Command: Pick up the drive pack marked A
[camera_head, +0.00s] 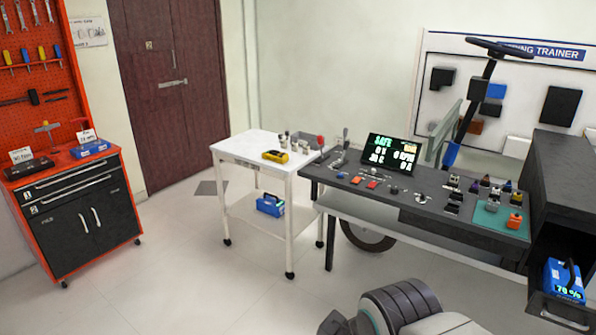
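Several blue packs are in view, and I cannot read a mark A on any of them. One blue pack with a handle (270,206) stands on the lower shelf of the white cart. Another blue pack (564,282), with a lit "70 %" display and a dark handle, sits in an open bay of the dark cabinet at the far right. A blue box-like item (90,148) lies on the red tool cabinet at the left, beside a white tag. My gripper is not in view; only grey and black links of my arm show at the bottom.
The white cart (240,150) carries a yellow meter (275,156) and small parts on top. A dark bench (425,215) with a lit "SAFE" screen (391,150) adjoins it. The red cabinet (75,215) is at left.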

